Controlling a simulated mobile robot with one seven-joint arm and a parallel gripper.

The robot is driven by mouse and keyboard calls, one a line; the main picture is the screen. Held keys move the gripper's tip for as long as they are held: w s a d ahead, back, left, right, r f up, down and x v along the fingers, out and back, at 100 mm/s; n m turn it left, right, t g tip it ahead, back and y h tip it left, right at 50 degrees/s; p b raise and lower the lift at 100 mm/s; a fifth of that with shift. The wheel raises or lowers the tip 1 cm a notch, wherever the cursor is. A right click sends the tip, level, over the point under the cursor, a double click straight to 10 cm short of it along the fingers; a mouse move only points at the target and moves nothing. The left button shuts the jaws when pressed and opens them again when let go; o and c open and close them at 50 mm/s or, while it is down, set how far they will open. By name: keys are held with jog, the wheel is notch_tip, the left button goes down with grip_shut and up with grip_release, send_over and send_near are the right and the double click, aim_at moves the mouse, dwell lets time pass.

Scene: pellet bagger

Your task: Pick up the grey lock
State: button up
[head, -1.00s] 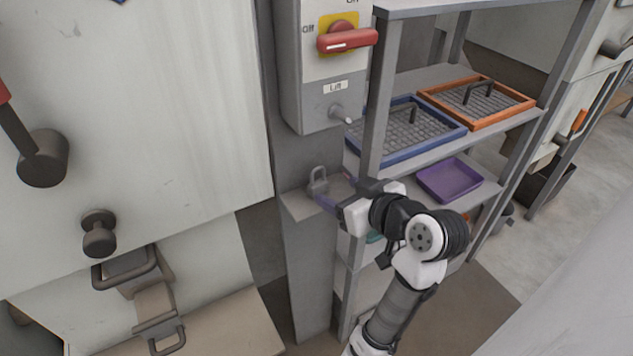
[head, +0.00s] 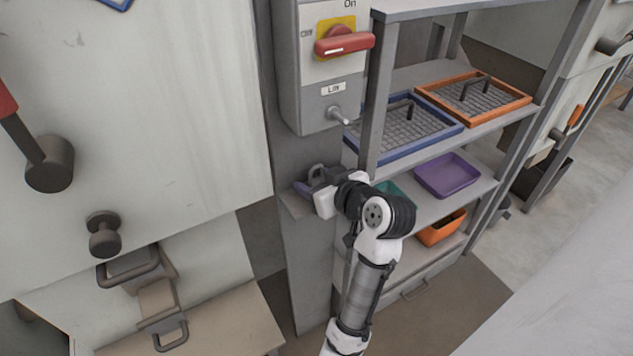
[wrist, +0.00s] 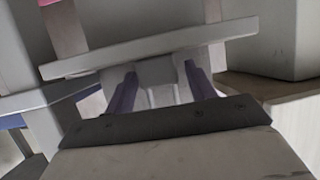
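The grey lock (head: 317,173) stands on a small ledge below the lift switch box, partly hidden by my gripper in the head view. My gripper (head: 312,181) is at the ledge with its purple fingers on either side of the lock. In the wrist view the two fingers (wrist: 160,84) stand apart, with a grey block that looks like the lock's body (wrist: 160,96) between them. Small gaps seem to show beside the block, so the fingers do not look closed on it.
The switch box (head: 325,100) with a red handle (head: 343,41) and a peg (head: 338,115) is just above. A shelf rack to the right holds a blue-framed screen (head: 405,150), an orange-framed screen (head: 425,93), a purple tray (head: 446,175) and an orange bin (head: 441,228).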

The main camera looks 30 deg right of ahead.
jog(key=c, duration=0.8)
jog(key=shift+r, duration=0.15)
jog(key=shift+s+r+b, duration=0.2)
jog(key=shift+b, duration=0.25)
jog(key=r, duration=0.4)
jog(key=r+b, duration=0.1)
jog(key=r, duration=0.1)
jog(key=shift+s+r, duration=0.2)
jog(key=shift+s, duration=0.05)
jog(key=s, duration=1.2)
jog(key=s+a, duration=0.1)
jog(key=s, duration=0.6)
